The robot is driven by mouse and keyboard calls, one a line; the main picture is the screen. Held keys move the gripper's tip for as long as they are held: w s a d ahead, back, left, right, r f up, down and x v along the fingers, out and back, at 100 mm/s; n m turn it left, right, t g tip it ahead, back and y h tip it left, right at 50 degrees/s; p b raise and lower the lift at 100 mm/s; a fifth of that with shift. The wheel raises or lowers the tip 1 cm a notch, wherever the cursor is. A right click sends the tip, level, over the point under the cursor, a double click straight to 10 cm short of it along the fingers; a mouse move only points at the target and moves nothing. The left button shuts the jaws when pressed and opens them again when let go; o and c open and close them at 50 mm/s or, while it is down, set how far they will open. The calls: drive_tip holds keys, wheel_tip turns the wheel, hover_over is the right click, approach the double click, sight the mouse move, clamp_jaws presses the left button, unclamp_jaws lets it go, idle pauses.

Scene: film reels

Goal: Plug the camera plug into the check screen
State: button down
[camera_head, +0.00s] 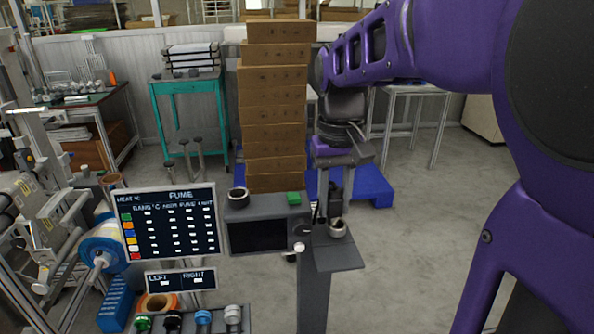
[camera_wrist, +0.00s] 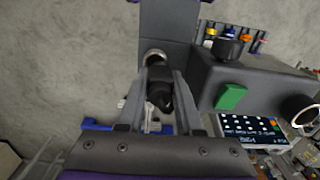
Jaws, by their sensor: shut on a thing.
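The check screen (camera_head: 258,235) is a dark grey box with a black display, a black knob and a green button on top. Its side shows in the wrist view (camera_wrist: 205,75). My gripper (camera_head: 335,204) is just right of the box, pointing down. In the wrist view my gripper (camera_wrist: 158,76) is shut on the black camera plug (camera_wrist: 158,92). The plug's far end is at a metal-rimmed round opening (camera_wrist: 154,57) on the grey ledge; the rim also shows in the head view (camera_head: 338,228). Whether the end is inside or just above it, I cannot tell.
A label board (camera_head: 168,222) stands left of the check screen. A white round knob (camera_head: 299,247) sticks out at the box's lower right corner. Stacked cardboard boxes (camera_head: 272,110) and a blue pallet (camera_head: 372,187) are behind. Floor to the right is clear.

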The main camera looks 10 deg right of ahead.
drive_tip(key=a+r+n+p, duration=0.65)
drive_tip(key=a+r, duration=0.95)
drive_tip(key=r, duration=0.4)
drive_tip(key=shift+m, duration=0.45)
drive_tip(key=shift+a+f+b, duration=0.15)
drive_tip(key=shift+f+b, duration=3.1)
drive_tip(key=shift+f, duration=1.45)
drive_tip(key=shift+f, duration=0.15)
drive_tip(key=shift+f+b, duration=1.15)
drive_tip(key=shift+f, duration=0.65)
drive_tip(key=c, duration=0.5)
unclamp_jaws()
